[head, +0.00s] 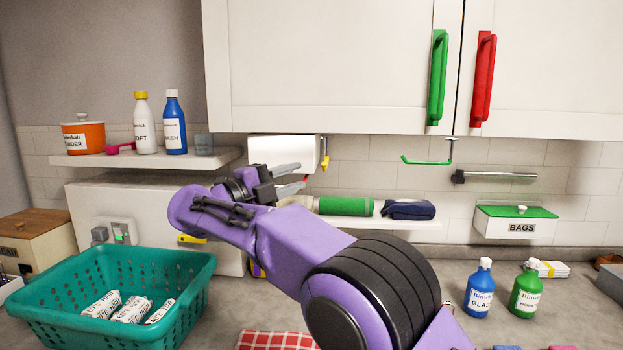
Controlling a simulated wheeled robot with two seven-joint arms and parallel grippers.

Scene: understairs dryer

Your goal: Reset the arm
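My purple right arm comes in from the lower right and reaches across the middle of the head view. Its wrist is bent, and its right gripper (292,178) points right in front of the wall shelf. The two grey fingers stand apart with nothing seen between them. The gripper is in front of the area below a white box (285,153) under the cupboard; I cannot tell how far apart they are in depth. My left gripper is not in view.
A teal basket (40,315) with several white packets stands at the lower left. The upper left shelf (90,160) holds an orange pot (84,137) and bottles. Blue (479,290) and green (526,292) bottles stand at right. A cupboard (330,60) hangs above.

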